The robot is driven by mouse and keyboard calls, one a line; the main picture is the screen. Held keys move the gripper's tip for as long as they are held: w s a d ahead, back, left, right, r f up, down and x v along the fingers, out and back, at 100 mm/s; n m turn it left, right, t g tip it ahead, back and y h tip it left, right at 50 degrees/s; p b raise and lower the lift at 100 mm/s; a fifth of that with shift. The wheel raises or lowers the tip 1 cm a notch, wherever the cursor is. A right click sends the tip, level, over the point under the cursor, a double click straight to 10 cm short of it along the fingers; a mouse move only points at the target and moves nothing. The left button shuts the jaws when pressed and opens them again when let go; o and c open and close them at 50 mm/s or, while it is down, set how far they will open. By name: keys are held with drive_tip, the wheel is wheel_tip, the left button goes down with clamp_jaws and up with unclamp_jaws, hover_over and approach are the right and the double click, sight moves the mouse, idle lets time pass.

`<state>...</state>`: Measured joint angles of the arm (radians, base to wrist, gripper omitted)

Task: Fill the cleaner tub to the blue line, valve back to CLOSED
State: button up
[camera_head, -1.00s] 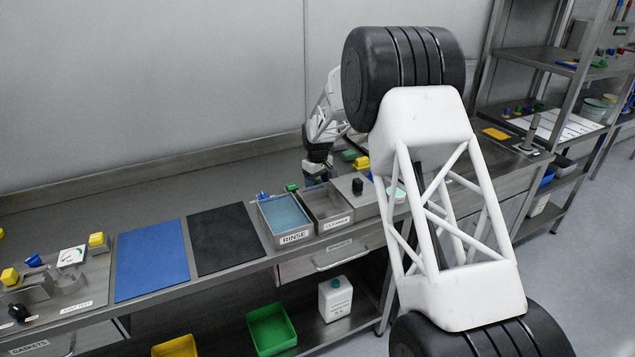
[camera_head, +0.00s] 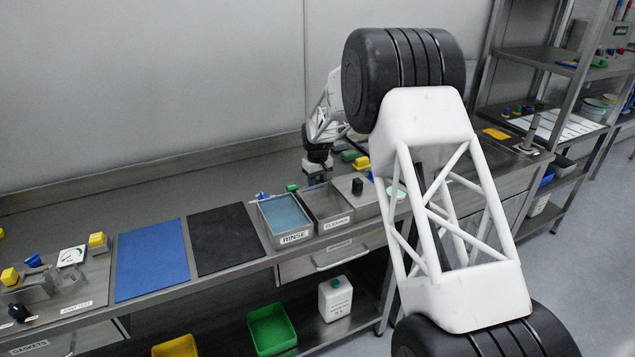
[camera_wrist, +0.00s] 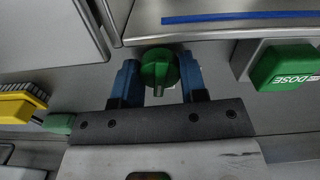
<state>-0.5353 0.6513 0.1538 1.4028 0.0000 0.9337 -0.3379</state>
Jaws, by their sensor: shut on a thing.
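The steel cleaner tub (camera_head: 345,215) stands right of the rinse tub, its inside plain grey in the head view. Its wall shows at the top of the wrist view (camera_wrist: 200,28), with a blue line (camera_wrist: 240,18) across the inside. I cannot make out any liquid level. A round green valve knob (camera_wrist: 160,68) is behind the tub. My gripper (camera_wrist: 159,75) is shut on this knob, a blue finger on each side. The valve's markings are not readable. A green DOSE button (camera_wrist: 288,67) sits to the right. In the head view my gripper (camera_head: 317,175) is partly hidden.
The rinse tub (camera_head: 291,237) holds bluish liquid. A grey unit with a black knob (camera_head: 357,186) is right of the cleaner tub. A yellow brush (camera_wrist: 22,102) lies left of my gripper. Blue (camera_head: 150,260) and black mats (camera_head: 225,240) lie on the left bench.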

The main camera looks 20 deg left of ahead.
sight(318, 182)
drive_tip(key=m, duration=0.4)
drive_tip(key=shift+m, duration=1.5)
drive_tip(key=o, duration=0.9)
drive_tip(key=shift+o, duration=0.2)
drive_tip(key=shift+r, duration=0.15)
drive_tip(key=shift+r, duration=3.8)
